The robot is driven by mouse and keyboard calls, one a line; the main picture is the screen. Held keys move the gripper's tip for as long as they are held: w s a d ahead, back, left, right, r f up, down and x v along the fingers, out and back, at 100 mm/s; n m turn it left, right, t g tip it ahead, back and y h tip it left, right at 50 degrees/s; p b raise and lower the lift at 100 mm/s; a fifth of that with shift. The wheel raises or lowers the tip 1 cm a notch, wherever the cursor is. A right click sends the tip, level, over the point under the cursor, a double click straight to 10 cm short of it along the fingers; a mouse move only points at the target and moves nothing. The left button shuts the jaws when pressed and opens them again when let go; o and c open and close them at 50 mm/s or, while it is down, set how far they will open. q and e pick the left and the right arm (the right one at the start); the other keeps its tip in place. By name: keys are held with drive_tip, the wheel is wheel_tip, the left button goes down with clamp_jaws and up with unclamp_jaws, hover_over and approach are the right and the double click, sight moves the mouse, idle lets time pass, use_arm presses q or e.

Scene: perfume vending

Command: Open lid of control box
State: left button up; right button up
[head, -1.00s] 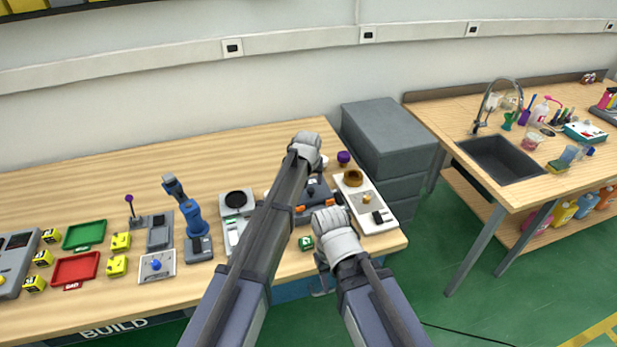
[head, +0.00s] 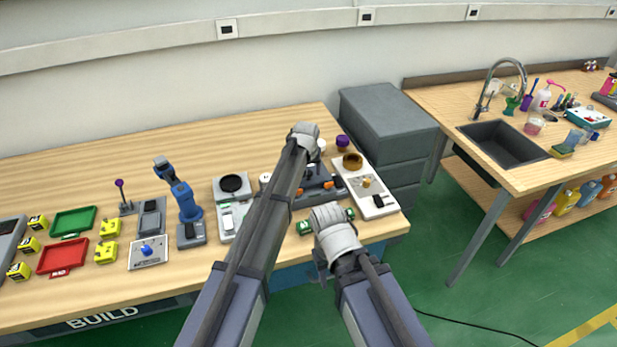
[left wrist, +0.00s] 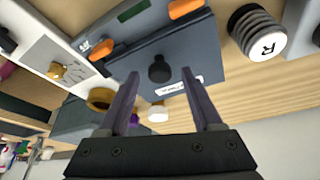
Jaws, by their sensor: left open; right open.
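The control box (head: 319,188) is dark grey-blue with orange latches on its front and stands near the right end of the wooden table. In the left wrist view its flat lid (left wrist: 125,75) looks shut, with a round black knob (left wrist: 159,69) and a white label (left wrist: 172,88). My left gripper (left wrist: 160,74) is open, its fingers pointing at the lid with the knob between them in the picture; contact cannot be told. In the head view the left gripper (head: 303,137) is above the box's back part. My right gripper (head: 327,216) is open, low near the table's front edge.
Right of the box lies a white panel (head: 352,178) with a brass ring. White and purple knobs stand behind. A cylinder marked R (left wrist: 257,32) is close beside the box. A green piece (head: 304,228) lies in front. Grey drawers (head: 385,120) stand beyond the table.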

use_arm(q)
drive_tip(key=shift+f, duration=0.2)
drive_tip(key=shift+c, duration=0.2)
clamp_jaws()
idle(1.2)
